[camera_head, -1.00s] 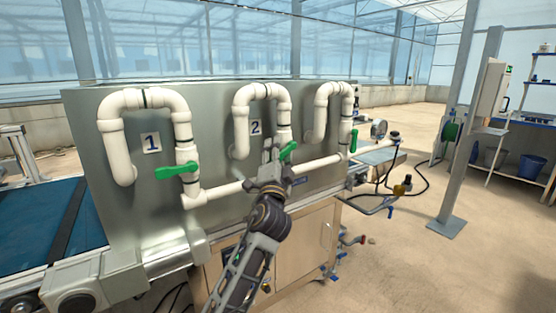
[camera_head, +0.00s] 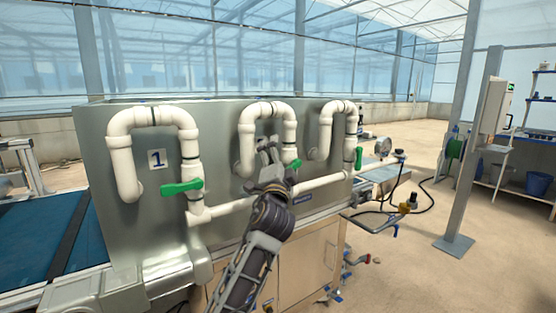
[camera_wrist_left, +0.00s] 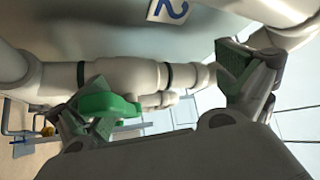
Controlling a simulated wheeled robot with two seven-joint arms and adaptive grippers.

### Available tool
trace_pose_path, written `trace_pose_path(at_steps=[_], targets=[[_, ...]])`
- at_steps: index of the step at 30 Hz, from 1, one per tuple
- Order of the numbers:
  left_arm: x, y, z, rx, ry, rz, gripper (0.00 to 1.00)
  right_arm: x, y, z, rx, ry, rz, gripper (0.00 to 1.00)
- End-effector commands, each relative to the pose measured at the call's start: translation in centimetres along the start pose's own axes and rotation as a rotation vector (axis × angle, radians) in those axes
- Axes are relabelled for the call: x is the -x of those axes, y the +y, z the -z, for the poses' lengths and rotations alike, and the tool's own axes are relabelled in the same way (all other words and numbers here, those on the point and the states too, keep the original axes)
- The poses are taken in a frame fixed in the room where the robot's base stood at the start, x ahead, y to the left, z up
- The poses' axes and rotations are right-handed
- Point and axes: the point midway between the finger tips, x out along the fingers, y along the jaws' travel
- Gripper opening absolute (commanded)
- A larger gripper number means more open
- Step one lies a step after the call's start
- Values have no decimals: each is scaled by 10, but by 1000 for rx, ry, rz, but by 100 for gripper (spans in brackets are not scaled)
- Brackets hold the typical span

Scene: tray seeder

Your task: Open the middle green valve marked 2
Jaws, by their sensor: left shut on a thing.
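The middle green valve (camera_head: 293,164) sits on the middle white pipe loop (camera_head: 268,107). Part of its handle is behind my left gripper (camera_head: 269,152). In the left wrist view the green handle (camera_wrist_left: 108,104) lies against the finger at the left, and the other finger is to its right. My right gripper is not in view.
A green valve (camera_head: 182,187) by label 1 (camera_head: 157,159) is on the left loop, its handle sideways. Another green valve (camera_head: 358,158) on the right loop has its handle upright. A metal panel (camera_head: 226,235) backs the pipes. Open floor lies to the right.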

Motion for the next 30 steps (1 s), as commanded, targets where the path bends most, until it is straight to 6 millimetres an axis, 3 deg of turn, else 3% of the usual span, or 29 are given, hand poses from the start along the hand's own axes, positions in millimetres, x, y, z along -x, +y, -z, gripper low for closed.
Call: trace_pose_path(at_steps=[1,8,23,30], targets=[[-1,-12,6,11,8,17,81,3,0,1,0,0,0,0],[3,-10,6,9,10,14,79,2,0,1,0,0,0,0],[24,-10,5,7,12,14,50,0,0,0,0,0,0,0],[34,-10,4,6,11,14,44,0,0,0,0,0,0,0]])
